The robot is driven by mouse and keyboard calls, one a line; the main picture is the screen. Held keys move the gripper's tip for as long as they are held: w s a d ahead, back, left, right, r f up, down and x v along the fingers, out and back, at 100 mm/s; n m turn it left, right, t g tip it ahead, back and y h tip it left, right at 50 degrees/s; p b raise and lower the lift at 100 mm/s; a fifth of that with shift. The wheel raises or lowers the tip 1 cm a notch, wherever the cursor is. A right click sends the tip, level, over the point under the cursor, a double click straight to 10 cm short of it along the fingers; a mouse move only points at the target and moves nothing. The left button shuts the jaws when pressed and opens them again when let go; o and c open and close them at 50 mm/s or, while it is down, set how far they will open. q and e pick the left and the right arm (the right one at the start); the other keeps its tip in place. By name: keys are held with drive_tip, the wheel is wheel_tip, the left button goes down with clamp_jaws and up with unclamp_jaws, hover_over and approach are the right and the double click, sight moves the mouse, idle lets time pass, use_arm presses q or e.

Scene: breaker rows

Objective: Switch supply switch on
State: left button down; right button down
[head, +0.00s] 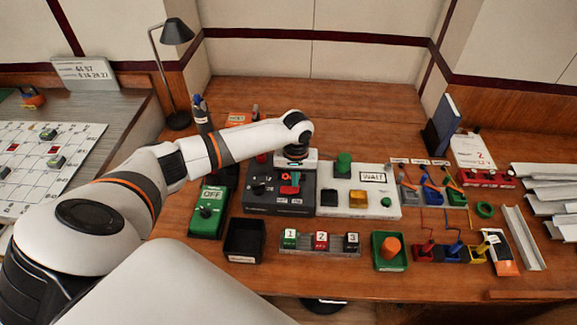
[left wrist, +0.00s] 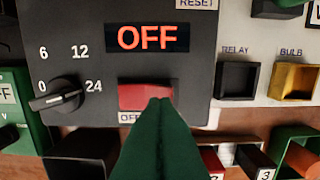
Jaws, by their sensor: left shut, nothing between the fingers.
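The supply box (head: 262,203) is dark and stands on the table under my left gripper. In the left wrist view its display (left wrist: 147,37) reads OFF in red. Below the display is the red supply switch (left wrist: 133,92), with an OFF label under it, partly hidden. My left gripper (left wrist: 160,104) is shut and empty, its green fingertips together at the switch's lower right part. They overlap it in the picture; I cannot tell whether they touch. A black knob (left wrist: 58,94) with voltage marks sits left of the switch. The right gripper is not in view.
A white panel (head: 334,205) with a WAIT sign adjoins the box on the right. A green meter (head: 205,222) reading OFF stands left. A black tray (head: 243,240) and a rack of numbered blocks (head: 320,241) lie in front.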

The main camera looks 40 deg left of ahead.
use_arm(q)
drive_tip(key=shift+f+b, duration=0.45)
drive_tip(key=shift+f, duration=0.75)
idle(0.7)
drive_tip(key=shift+r, duration=0.15)
wheel_tip(320, 180, up, 7)
drive_tip(key=p, duration=0.8)
drive_tip(key=shift+p, duration=0.35)
